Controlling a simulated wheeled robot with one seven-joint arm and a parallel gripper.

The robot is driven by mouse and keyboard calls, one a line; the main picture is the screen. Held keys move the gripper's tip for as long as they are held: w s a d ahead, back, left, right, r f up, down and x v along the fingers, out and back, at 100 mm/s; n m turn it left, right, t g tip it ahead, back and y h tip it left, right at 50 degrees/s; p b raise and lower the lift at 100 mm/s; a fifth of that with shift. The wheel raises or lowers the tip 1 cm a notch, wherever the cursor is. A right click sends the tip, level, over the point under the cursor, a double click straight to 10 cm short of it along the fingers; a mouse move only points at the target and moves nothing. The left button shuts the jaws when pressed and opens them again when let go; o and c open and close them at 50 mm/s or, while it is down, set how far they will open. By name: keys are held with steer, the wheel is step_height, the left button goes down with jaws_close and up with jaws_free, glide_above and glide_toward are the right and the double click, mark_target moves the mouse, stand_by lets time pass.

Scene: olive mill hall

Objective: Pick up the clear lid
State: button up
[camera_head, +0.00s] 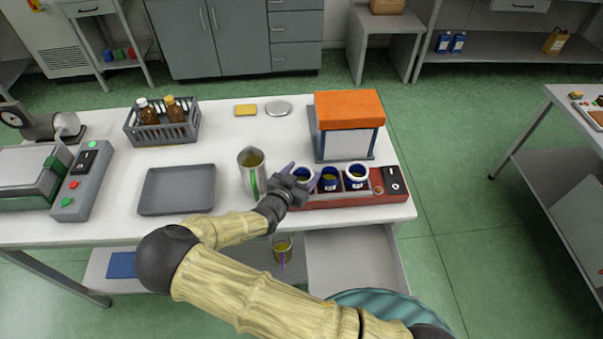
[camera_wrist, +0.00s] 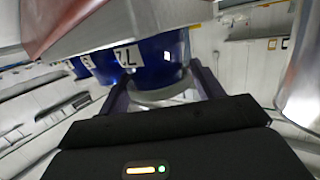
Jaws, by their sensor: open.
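A red rack (camera_head: 378,199) at the table's front right holds blue jars. The left jar (camera_head: 302,174) and right jar (camera_head: 357,181) show pale rims; the middle jar (camera_head: 329,182) shows a darker top. My gripper (camera_head: 301,177) is open, its two purple fingers on either side of the left jar's top. In the wrist view a pale, glassy round piece (camera_wrist: 162,95) at the end of a blue jar (camera_wrist: 160,58) lies between the fingers. It looks like the clear lid; whether the fingers touch it I cannot tell.
A metal jug (camera_head: 251,170) stands just left of my gripper. An orange-topped box (camera_head: 348,108) stands behind the rack. A grey tray (camera_head: 177,190), bottle crate (camera_head: 162,131) and grey disc (camera_head: 278,108) are farther left and back. Below is an open drawer (camera_head: 350,260).

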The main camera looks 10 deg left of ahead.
mark_target(302, 174)
steer(key=c, duration=0.6)
steer(key=shift+r, duration=0.1)
step_height(302, 174, up, 10)
steer(key=shift+f+b, duration=0.1)
steer(key=shift+b, duration=1)
